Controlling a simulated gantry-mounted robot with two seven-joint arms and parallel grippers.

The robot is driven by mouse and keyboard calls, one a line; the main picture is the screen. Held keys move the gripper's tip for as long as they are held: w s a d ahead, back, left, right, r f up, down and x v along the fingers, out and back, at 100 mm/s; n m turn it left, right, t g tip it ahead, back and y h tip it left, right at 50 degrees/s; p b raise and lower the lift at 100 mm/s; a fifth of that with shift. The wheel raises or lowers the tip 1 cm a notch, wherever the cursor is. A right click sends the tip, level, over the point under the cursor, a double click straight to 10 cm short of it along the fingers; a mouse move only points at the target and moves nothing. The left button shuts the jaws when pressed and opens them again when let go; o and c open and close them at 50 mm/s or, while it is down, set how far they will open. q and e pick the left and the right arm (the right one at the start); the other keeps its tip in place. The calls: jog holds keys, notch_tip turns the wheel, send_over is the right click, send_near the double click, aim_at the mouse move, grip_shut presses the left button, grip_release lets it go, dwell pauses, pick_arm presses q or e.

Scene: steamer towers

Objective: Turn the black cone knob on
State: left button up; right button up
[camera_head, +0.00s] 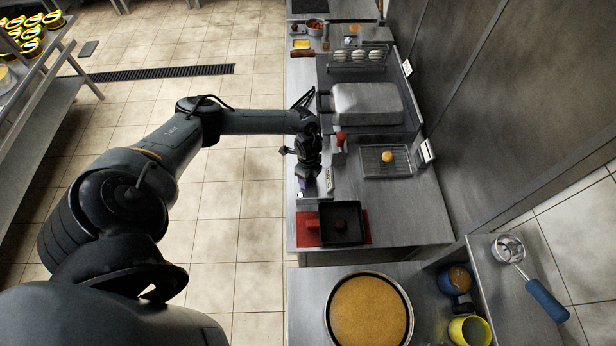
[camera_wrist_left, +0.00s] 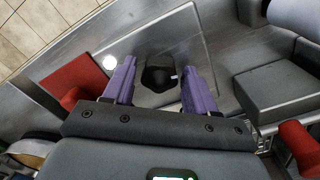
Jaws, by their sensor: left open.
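The black cone knob (camera_wrist_left: 158,76) sits on a grey metal panel in the left wrist view, with a small white mark on its right side. My left gripper (camera_wrist_left: 158,88) is open, its two purple fingers apart with the knob showing between and a little beyond them. I cannot tell whether either finger touches it. In the head view my left gripper (camera_head: 305,186) is at the left edge of the steel counter, and the knob is hidden by it. My right gripper is not in view.
A black square pan (camera_head: 343,237) on a red mat (camera_head: 365,226) stands close to the gripper. A grey domed lid (camera_head: 366,104) stands farther back.

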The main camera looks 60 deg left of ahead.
pick_arm(q)
jog(key=n+p, duration=0.1)
jog(key=p, duration=0.1)
jog(key=n+p, duration=0.1)
jog(key=n, duration=0.1)
jog(key=shift+d+r+n+p, duration=0.1)
jog(key=shift+r+n+p, duration=0.2)
jog(key=shift+p, duration=0.05)
jog(key=shift+f+n+p, duration=0.1)
jog(key=shift+n+p, duration=0.4)
jog(key=shift+n, duration=0.3)
jog(key=shift+f+n, duration=0.15)
jog(key=shift+n, duration=0.15)
jog(key=shift+r+n+p, duration=0.2)
jog(key=shift+n+p, duration=0.3)
jog(key=shift+p, duration=0.1)
jog(key=n+p, duration=0.2)
jog(key=n, duration=0.1)
jog(key=shift+n+p, duration=0.45)
jog(key=shift+n, duration=0.15)
jog(key=shift+f+n, duration=0.2)
jog(key=shift+n, duration=0.2)
